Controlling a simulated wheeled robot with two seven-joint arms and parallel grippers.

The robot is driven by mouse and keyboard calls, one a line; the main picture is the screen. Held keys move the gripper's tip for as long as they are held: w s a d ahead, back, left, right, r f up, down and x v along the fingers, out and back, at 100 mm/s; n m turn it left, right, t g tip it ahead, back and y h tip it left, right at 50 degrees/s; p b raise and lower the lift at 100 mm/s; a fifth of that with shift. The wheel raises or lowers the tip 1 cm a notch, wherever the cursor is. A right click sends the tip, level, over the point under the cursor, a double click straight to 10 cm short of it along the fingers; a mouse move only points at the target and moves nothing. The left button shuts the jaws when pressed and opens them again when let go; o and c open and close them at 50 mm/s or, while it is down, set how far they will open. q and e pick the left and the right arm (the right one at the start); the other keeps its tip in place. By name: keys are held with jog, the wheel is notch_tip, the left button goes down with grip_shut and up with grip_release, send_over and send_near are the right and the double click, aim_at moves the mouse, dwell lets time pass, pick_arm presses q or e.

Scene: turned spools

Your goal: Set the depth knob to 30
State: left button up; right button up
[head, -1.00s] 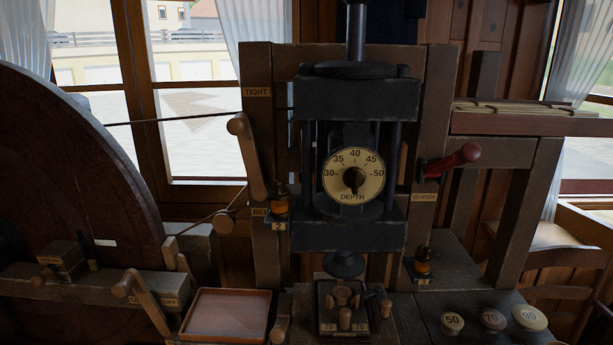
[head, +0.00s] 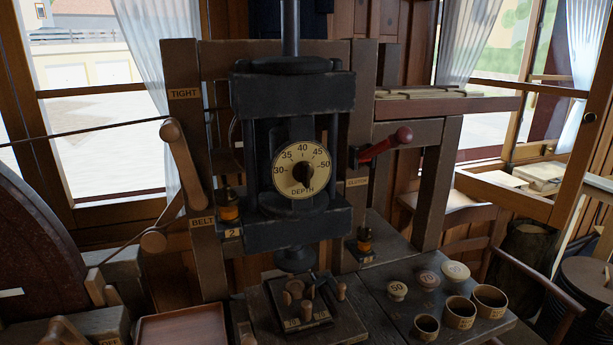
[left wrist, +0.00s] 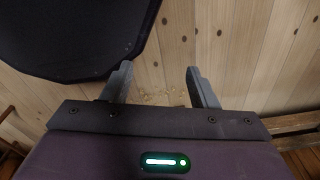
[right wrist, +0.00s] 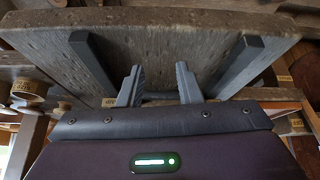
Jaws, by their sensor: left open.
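The depth knob (head: 306,175) is a black knob at the centre of a cream dial (head: 284,181) on the dark press head. The dial's numbers run from 30 at the left over 40 at the top to 50 at the right. I cannot tell which number the knob points to. Neither gripper shows in the head view. My left gripper (left wrist: 160,80) has its fingers apart and empty, in front of pale planks beside a dark panel. My right gripper (right wrist: 159,80) has its fingers apart and empty, below a grey wooden board. The dial is in neither wrist view.
A wooden lever (head: 182,163) stands left of the press under a TIGHT label, and a red-handled clutch lever (head: 385,147) juts out at its right. Several cups and numbered knobs (head: 397,291) stand on the bench at the right. A tray (head: 180,328) lies at the lower left.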

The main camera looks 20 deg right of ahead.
jog(key=w+r+t, duration=0.3)
jog(key=w+r, duration=0.3)
jog(key=r, duration=0.2)
jog(key=m+t, duration=0.1)
jog(key=t, duration=0.8)
send_near(308, 173)
jog(key=w+p, duration=0.3)
jog(key=w, duration=0.4)
jog(key=shift+w+r, duration=0.1)
jog(key=shift+r, duration=0.1)
jog(key=shift+w+f+p, duration=0.15)
jog(key=shift+w+p, duration=0.2)
jog(key=shift+w, duration=0.3)
pick_arm(q)
jog(key=r, duration=0.3)
jog(key=shift+d+r, duration=0.3)
pick_arm(e)
grip_shut()
